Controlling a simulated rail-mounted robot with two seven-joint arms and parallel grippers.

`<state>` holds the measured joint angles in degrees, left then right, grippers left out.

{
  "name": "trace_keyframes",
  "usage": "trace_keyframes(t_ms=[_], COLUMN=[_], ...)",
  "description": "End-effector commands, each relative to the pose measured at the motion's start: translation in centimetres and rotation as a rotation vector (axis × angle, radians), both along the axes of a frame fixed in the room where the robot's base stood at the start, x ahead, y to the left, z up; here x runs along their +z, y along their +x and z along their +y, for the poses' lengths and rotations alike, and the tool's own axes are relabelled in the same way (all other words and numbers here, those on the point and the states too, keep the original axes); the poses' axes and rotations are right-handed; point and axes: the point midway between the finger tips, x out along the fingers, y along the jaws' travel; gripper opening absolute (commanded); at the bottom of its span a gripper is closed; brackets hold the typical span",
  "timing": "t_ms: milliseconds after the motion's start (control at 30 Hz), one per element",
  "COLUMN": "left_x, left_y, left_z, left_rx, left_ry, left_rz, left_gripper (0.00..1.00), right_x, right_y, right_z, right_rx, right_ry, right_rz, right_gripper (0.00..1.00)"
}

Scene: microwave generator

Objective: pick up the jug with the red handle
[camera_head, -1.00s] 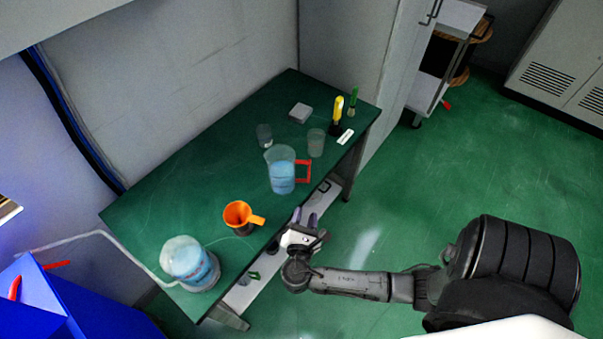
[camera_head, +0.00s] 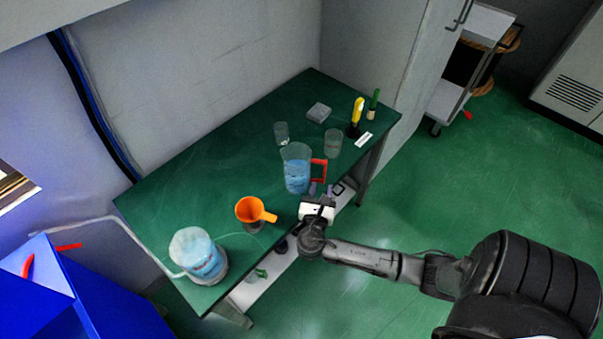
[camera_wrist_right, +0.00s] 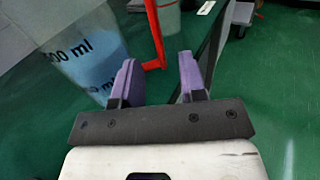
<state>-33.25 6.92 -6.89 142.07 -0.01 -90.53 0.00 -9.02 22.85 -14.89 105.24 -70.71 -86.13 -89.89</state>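The jug (camera_head: 297,172) is clear, holds blue liquid and stands upright near the front edge of the green table (camera_head: 190,172). Its red handle (camera_head: 319,172) points right. My right gripper (camera_head: 320,190) is open just in front of the handle. In the right wrist view, the two purple fingers of my right gripper (camera_wrist_right: 160,80) are apart, with the lower end of the red handle (camera_wrist_right: 154,62) just beyond and between their tips. The jug's wall (camera_wrist_right: 85,55) with "ml" print is at the left there. My left gripper is not in view.
An orange funnel (camera_head: 250,210) and a round container of blue liquid (camera_head: 200,255) with a hose stand to the left. Two clear beakers (camera_head: 333,143) (camera_head: 281,132), a yellow-handled tool (camera_head: 357,110) and a green one (camera_head: 373,104) are behind the jug.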

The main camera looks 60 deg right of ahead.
Motion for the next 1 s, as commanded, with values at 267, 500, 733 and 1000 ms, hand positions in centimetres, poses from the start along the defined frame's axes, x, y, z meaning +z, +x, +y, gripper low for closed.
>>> trace_keyframes(t_ms=[267,500,733,1000], left_x=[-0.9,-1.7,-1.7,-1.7], left_y=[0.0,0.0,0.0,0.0], left_z=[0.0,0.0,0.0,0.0], left_rx=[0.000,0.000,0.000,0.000], left_ry=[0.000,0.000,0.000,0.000], left_rz=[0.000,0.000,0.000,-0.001], left_gripper=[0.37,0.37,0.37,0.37], right_x=[-0.2,-0.1,0.0,0.0], right_y=[0.8,2.0,2.2,2.2], right_z=[-1.9,-4.5,-5.1,-5.0], right_rx=[0.000,0.000,0.000,0.000], right_ry=[-0.004,-0.002,0.000,0.000], right_rz=[-0.002,-0.001,0.000,-0.001], right_gripper=[0.38,0.38,0.38,0.26])
